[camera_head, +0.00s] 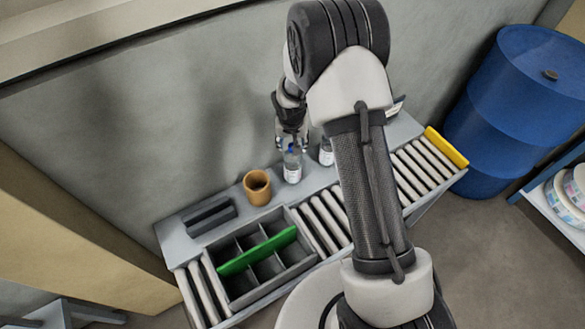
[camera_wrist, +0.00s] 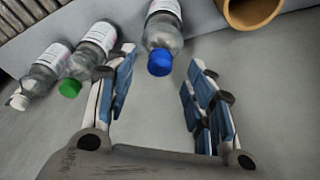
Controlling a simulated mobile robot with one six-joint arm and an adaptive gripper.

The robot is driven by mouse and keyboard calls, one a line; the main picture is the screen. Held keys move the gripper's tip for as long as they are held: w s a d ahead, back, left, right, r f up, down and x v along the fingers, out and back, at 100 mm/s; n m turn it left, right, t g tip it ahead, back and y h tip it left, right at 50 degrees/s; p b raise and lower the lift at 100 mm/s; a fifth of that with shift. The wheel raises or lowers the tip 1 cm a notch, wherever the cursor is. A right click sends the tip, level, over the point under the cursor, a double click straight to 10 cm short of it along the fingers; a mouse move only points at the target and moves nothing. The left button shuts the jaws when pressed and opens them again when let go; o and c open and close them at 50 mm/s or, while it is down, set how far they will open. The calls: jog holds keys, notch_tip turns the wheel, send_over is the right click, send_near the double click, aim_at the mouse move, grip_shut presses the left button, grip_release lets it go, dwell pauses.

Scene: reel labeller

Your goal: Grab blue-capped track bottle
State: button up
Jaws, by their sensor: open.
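The blue-capped bottle (camera_head: 292,168), clear with a white label, stands on the grey ledge behind the conveyor. In the wrist view the blue-capped bottle (camera_wrist: 163,32) shows its cap toward me, between the tips of my fingers. My gripper (camera_head: 291,140) is just above the bottle in the head view. In the wrist view my gripper (camera_wrist: 162,58) is open, with a finger on either side of the cap and visible gaps. I cannot tell whether the tips are level with the cap.
A green-capped bottle (camera_wrist: 92,50) is close outside my left finger, with a white-capped bottle (camera_wrist: 42,75) beyond it. An orange-brown cup (camera_head: 257,188) stands left of the blue-capped bottle. A divided crate (camera_head: 243,300) with a green divider sits on the rollers. A wall rises behind.

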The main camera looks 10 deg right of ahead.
aim_at(293, 164)
jog(key=b+x, duration=0.1)
jog(key=x, duration=0.4)
jog(key=shift+w+f+b, duration=0.15)
jog(key=shift+f+b, duration=0.05)
jog(key=shift+b, duration=0.2)
jog(key=shift+r, duration=0.1)
grip_shut()
dwell(0.6)
